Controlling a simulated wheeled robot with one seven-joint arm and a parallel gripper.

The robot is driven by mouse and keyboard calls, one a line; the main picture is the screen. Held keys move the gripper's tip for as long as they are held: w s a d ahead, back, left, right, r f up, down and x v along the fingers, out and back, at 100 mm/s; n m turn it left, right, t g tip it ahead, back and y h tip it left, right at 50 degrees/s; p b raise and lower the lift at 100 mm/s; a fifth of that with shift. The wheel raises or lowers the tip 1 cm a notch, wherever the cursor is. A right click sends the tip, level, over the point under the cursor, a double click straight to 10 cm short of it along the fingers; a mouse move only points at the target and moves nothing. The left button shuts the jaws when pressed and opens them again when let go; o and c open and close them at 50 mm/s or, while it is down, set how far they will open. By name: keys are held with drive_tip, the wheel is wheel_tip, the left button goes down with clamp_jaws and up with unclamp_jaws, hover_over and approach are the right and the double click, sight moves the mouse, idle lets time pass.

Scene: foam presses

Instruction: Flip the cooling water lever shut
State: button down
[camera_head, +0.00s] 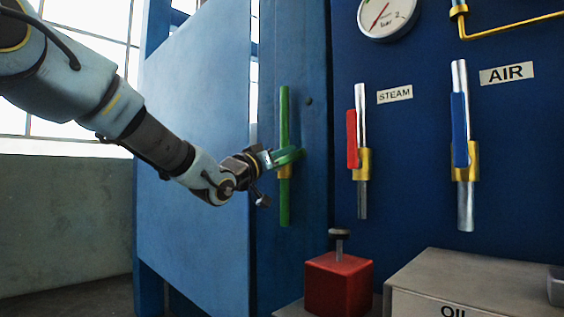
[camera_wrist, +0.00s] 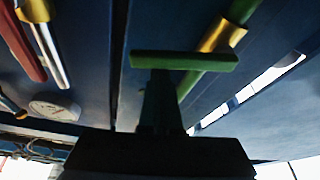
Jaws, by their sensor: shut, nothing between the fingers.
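The cooling water lever, a green handle (camera_head: 289,156), sits at a brass valve (camera_head: 285,172) on a green vertical pipe (camera_head: 284,205). It stands out crosswise to the pipe. In the wrist view the lever (camera_wrist: 200,61) crosses in front of the pipe (camera_wrist: 190,84) and the brass valve (camera_wrist: 222,36). My gripper (camera_head: 269,159) is shut and empty, with its tip at the lever. In the wrist view my fingers (camera_wrist: 160,85) reach up to the lever's left half; I cannot tell whether they touch it. The pipe carries no readable label.
A red lever (camera_head: 352,139) marked STEAM and a blue lever (camera_head: 460,130) marked AIR lie along their pipes to the right. A red block (camera_head: 338,284) with a knob and a grey OIL box (camera_head: 455,282) stand below. A blue panel (camera_head: 195,160) is behind my arm.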

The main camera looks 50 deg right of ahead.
drive_tip(key=shift+s+f+m+g+b, duration=0.15)
drive_tip(key=shift+f+m+g+b, duration=0.4)
drive_tip(key=shift+m, duration=0.45)
drive_tip(key=shift+s+f+m+g+b, duration=0.15)
drive_tip(key=shift+f+m+g+b, duration=0.4)
drive_tip(key=shift+m, duration=0.45)
drive_tip(key=shift+r, duration=0.1)
drive_tip(key=a+p, duration=0.1)
drive_tip(key=a, duration=0.8)
drive_tip(key=shift+w+a+r+p, duration=0.25)
drive_tip(key=shift+r+p, duration=0.05)
drive_tip(key=shift+r, duration=0.05)
